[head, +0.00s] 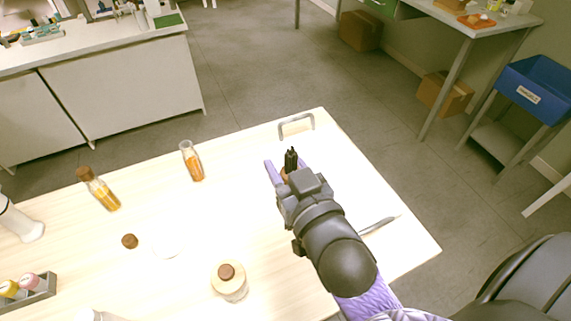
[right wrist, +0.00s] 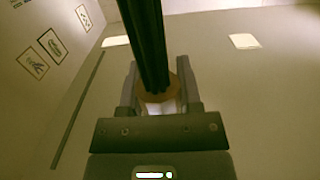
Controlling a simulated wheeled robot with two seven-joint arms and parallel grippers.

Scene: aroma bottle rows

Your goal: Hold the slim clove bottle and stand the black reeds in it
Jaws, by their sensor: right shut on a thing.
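Black reeds (head: 291,157) stand upright in a bundle at my right gripper (head: 285,166), near the table's far right corner. In the right wrist view the reeds (right wrist: 146,45) rise from a round, orange-brown-rimmed holder (right wrist: 174,84) with a pale part below. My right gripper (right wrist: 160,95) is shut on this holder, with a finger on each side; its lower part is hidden. A slim open bottle with orange liquid (head: 193,162) stands apart, left of the gripper. A brown-capped bottle (head: 98,190) with amber liquid stands further left. No readable label shows which is clove.
A jar with a brown stopper (head: 230,284) stands near the front. A loose brown cap (head: 129,241) and a pale round dish (head: 169,246) lie left of it. A grey rack (head: 38,290) is at the left edge. A metal handle (head: 296,124) sits at the back edge.

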